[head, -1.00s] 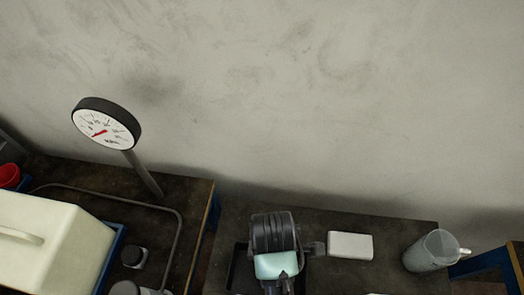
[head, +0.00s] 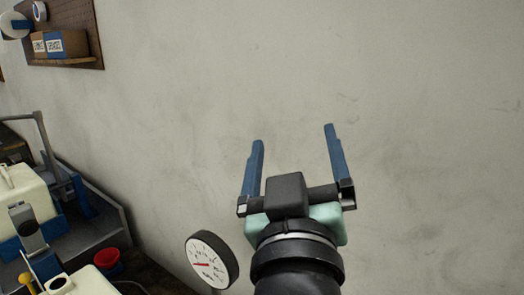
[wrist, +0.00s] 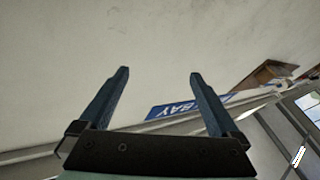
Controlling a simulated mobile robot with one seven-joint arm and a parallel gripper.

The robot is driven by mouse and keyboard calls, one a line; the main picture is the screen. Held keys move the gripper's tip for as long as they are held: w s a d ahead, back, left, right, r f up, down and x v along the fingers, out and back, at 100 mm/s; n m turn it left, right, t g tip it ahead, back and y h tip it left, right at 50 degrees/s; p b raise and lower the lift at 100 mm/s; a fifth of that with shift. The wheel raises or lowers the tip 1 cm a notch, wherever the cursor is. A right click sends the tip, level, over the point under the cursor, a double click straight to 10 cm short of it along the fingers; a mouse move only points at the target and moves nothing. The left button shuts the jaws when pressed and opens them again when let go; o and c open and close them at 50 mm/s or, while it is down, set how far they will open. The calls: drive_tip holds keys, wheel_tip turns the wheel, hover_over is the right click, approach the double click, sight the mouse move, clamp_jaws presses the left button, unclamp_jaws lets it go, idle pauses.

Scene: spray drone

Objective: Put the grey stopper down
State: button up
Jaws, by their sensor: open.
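My gripper (head: 292,137) is raised in front of the bare wall in the head view, with its two blue fingers spread apart and pointing up. It also shows in the wrist view (wrist: 158,73), open, with nothing between the fingers. I cannot make out the grey stopper in either current view. A cream tank (head: 88,284) with a round opening on top is at the bottom left of the head view, cut off by the frame edge.
A round pressure gauge (head: 208,262) stands just left of my arm. A red cup (head: 107,263) and another cream tank (head: 24,205) are at the left. A wall shelf (head: 75,62) holds boxes at the upper left. The wrist view shows a blue sign (wrist: 180,107).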

drive_tip(key=s+a+r+m+t, duration=0.1)
drive_tip(key=s+a+r+t, duration=0.1)
drive_tip(key=s+r, duration=0.3)
drive_tip(key=s+a+r+m+t+y, duration=0.1)
drive_tip(key=s+r+t, duration=0.3)
drive_tip(key=r, duration=0.6)
drive_tip(key=shift+s+a+m, duration=0.3)
drive_tip(key=shift+s+a, duration=0.05)
drive_tip(key=shift+s, duration=0.25)
